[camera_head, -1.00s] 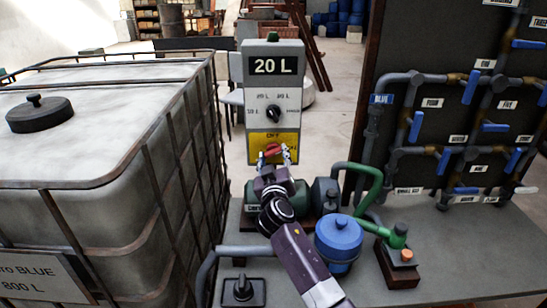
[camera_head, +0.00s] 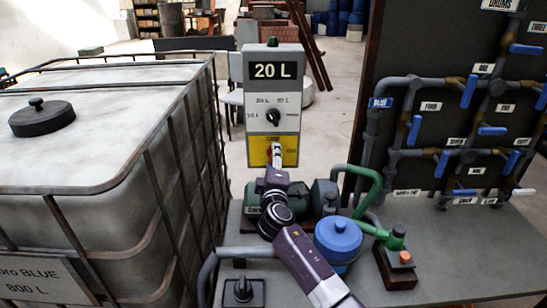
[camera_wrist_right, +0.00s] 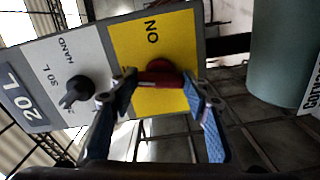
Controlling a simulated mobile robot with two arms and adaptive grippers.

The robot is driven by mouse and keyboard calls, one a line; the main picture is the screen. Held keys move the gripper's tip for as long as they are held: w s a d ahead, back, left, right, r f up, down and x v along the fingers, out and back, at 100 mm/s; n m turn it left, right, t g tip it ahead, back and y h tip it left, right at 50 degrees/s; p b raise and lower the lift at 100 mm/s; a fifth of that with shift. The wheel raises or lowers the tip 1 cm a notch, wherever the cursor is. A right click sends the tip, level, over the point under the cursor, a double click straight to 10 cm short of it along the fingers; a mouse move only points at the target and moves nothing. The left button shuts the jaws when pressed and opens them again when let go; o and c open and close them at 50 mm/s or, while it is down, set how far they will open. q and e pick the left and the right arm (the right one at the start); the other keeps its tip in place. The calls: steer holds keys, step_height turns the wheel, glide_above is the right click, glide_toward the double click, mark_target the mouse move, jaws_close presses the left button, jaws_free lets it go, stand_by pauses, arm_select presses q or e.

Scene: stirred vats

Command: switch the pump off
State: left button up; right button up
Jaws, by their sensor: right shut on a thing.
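The grey control box (camera_head: 289,95) stands behind the bench and reads 20 L, with a black selector knob (camera_head: 273,117) and a yellow panel (camera_head: 291,150) low on its face. The red switch (camera_wrist_right: 158,76) sits on that yellow panel (camera_wrist_right: 185,35), beside the word ON in the right wrist view. My right gripper (camera_head: 277,156) is at the panel, shut on the red switch, with one finger on each side (camera_wrist_right: 160,86). In the head view the fingers hide most of the switch. The dark green pump (camera_head: 322,201) sits on the bench, partly behind my right arm. My left gripper is out of view.
A large caged tank (camera_head: 110,165) stands close on the left. A blue canister (camera_head: 338,240), green pipe (camera_head: 372,185) and orange-topped button (camera_head: 405,257) are to the right of my arm. A dark valve board (camera_head: 440,110) rises at right.

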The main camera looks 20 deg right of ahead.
steer(key=shift+n+p, duration=0.35)
steer(key=shift+n, duration=0.95)
steer(key=shift+f, duration=0.1)
steer(key=o, duration=1.2)
steer(key=shift+c, duration=0.2)
steer(key=v, duration=1.2)
